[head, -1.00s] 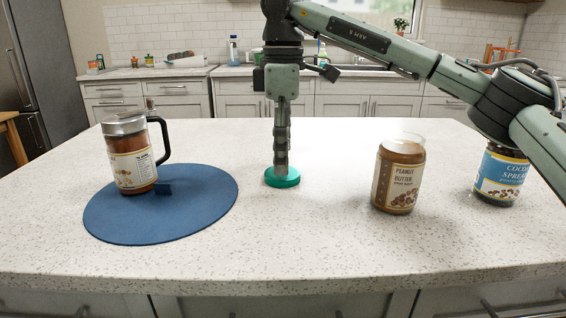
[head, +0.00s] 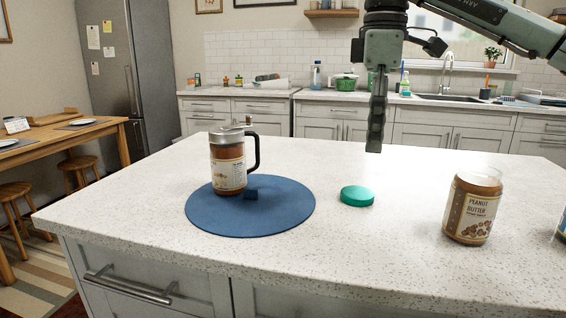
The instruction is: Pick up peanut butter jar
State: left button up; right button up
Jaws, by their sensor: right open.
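The peanut butter jar (head: 472,208) stands upright on the counter at the right, its label facing me. Its top is clear and appears to have no lid on it. A green round lid (head: 357,196) lies flat on the counter to the left of the jar. My right gripper (head: 375,146) points down in the air, above and beyond the green lid, to the left of the jar and apart from both. It is seen edge-on, open, with nothing held between its fingers. My left gripper is out of view.
Another jar (head: 562,226) is cut off at the right edge. The counter (head: 390,240) is clear around the lid.

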aim_at(476, 192)
jog(key=k, duration=1.3)
